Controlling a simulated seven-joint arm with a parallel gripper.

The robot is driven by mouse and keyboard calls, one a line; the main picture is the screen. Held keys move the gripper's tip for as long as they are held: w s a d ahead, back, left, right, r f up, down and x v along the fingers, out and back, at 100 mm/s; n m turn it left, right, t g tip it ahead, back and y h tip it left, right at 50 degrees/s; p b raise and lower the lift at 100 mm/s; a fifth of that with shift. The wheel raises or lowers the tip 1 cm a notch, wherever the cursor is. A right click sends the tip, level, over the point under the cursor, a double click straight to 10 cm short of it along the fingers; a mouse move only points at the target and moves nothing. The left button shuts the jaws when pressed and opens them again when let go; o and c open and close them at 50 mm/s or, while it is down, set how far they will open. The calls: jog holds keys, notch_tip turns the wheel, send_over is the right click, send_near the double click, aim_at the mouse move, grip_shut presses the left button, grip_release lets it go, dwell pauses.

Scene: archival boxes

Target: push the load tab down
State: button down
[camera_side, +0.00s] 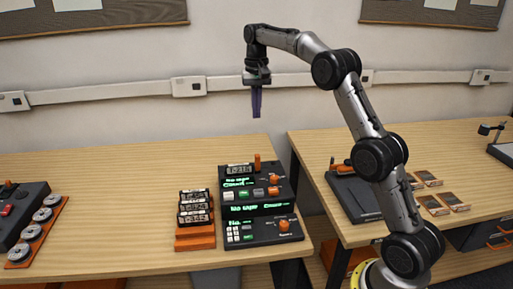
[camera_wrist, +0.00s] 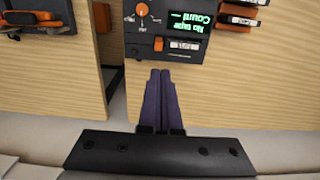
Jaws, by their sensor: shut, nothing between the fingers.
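A dark tape device (camera_side: 262,206) with green lit displays stands on the left wooden table. One display reads "No tape". A small upright orange tab (camera_side: 257,162), which looks like the load tab, stands at its back edge beside a small counter window (camera_side: 239,170). In the wrist view the orange tab (camera_wrist: 158,44) lies just beyond the fingertips, near the counter window (camera_wrist: 185,45). My gripper (camera_side: 256,115) is shut and empty, pointing down in the air well above the device. Its purple fingers (camera_wrist: 161,73) are together. Nothing touches the tab.
An orange rack (camera_side: 195,240) holding several tapes stands left of the device. Another dark unit (camera_side: 20,212) and an orange tray of round reels (camera_side: 40,228) are at far left. A gap separates the right table (camera_side: 400,170), which holds a black unit (camera_side: 352,194) and flat cartridges (camera_side: 436,205).

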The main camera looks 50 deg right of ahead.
aim_at(257, 155)
notch_tip(257, 155, down, 13)
jog(key=shift+f, duration=0.2)
dwell(0.3)
jog(key=shift+f, duration=1.85)
notch_tip(257, 155, up, 14)
jog(key=shift+r, duration=0.25)
